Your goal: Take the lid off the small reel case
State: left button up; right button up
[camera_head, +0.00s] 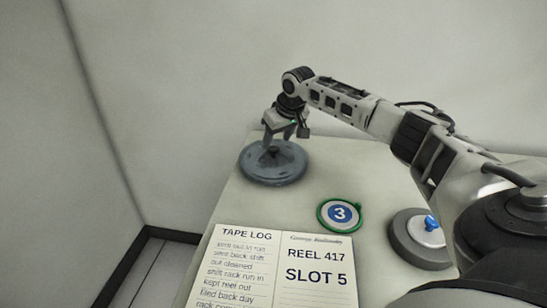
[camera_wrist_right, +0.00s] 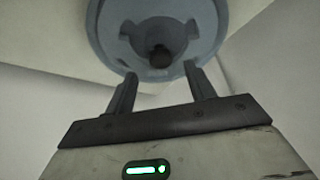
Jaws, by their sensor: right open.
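A round blue-grey case (camera_head: 262,176) with a dark knob on its lid stands at the far left of the table. It also shows in the right wrist view (camera_wrist_right: 105,30), where the dark knob (camera_wrist_right: 160,56) sits in the middle of a recessed lid centre. My right gripper (camera_head: 279,138) is over this case, pointing down, with its fingers apart. In the wrist view the open fingers (camera_wrist_right: 160,78) are on either side below the knob in the picture, with nothing between them. I cannot tell whether they touch the lid. My left gripper is out of view.
A green-rimmed disc marked 3 (camera_head: 341,214) lies at the middle of the table (camera_head: 232,205). A grey round case (camera_head: 408,243) with a blue knob stands at right, partly behind my arm. An open tape log (camera_head: 318,297) reads "REEL 417 SLOT 5". Walls are behind and left.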

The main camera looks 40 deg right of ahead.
aim_at(273, 148)
jog(key=x, duration=0.3)
jog(key=shift+a+f, duration=0.1)
jog(key=shift+f, duration=0.3)
jog(key=c, duration=1.1)
jog(key=shift+o, duration=0.2)
jog(key=shift+w+r, duration=0.1)
jog(key=shift+r, duration=0.1)
